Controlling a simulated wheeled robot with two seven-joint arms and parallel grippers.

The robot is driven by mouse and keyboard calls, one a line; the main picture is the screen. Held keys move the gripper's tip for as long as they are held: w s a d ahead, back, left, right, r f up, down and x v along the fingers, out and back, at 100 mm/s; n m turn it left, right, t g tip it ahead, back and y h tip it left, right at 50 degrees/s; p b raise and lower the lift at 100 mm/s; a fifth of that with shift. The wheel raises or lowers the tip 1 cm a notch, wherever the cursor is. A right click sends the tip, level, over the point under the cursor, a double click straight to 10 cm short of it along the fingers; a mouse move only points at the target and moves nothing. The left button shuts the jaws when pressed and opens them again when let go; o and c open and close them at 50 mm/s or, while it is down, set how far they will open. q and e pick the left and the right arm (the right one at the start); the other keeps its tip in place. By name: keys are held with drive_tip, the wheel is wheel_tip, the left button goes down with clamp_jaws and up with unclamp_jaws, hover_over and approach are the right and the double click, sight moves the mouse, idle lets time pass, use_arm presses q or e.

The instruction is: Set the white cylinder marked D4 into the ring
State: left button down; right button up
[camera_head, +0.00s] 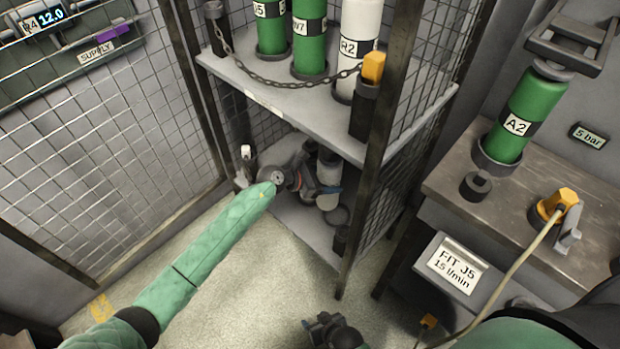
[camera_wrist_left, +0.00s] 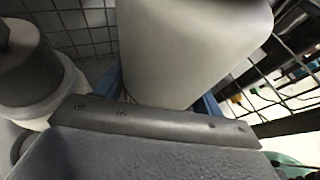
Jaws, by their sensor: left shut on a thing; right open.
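My left arm reaches into the lower shelf bay of the caged rack. My left gripper (camera_head: 326,190) is shut on a white cylinder (camera_head: 328,170), partly hidden by the wrist. In the left wrist view the white cylinder (camera_wrist_left: 190,50) fills the top middle, with blue finger parts at both sides. No D4 mark is readable. A dark ring (camera_head: 338,215) lies on the lower shelf near the cylinder; I cannot tell whether they touch. My right gripper (camera_head: 330,328) is open and empty, low over the floor.
The upper shelf (camera_head: 290,98) holds green cylinders (camera_head: 310,38) and a white R2 cylinder (camera_head: 359,40) behind a chain (camera_head: 285,84). Rack posts (camera_head: 378,160) and mesh flank my left arm. A green A2 cylinder (camera_head: 520,115) stands on the bench. Floor space is free in front.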

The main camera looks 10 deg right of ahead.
use_arm(q)
drive_tip(key=d+f+b, duration=0.4)
drive_tip(key=f, duration=0.2)
drive_tip(key=shift+w+f, duration=0.15)
drive_tip(key=shift+f, duration=0.25)
use_arm(e)
drive_tip(key=shift+m+t, duration=0.3)
drive_tip(key=shift+w+f, duration=0.15)
drive_tip(key=shift+f, duration=1.3)
drive_tip(key=shift+w+f, duration=0.1)
drive_tip(key=shift+f, duration=1.35)
use_arm(q)
drive_tip(key=shift+d, duration=0.1)
use_arm(e)
drive_tip(key=shift+r, duration=0.1)
drive_tip(key=shift+w+d, duration=0.15)
drive_tip(key=shift+d, duration=0.05)
use_arm(q)
drive_tip(key=shift+f+b, duration=1.45)
drive_tip(key=shift+f, duration=0.05)
use_arm(e)
drive_tip(key=shift+a+f, duration=0.15)
drive_tip(key=shift+f, duration=1.1)
use_arm(q)
drive_tip(key=shift+c, duration=0.8)
unclamp_jaws()
drive_tip(key=shift+v, duration=4)
use_arm(e)
drive_tip(key=shift+r, duration=0.25)
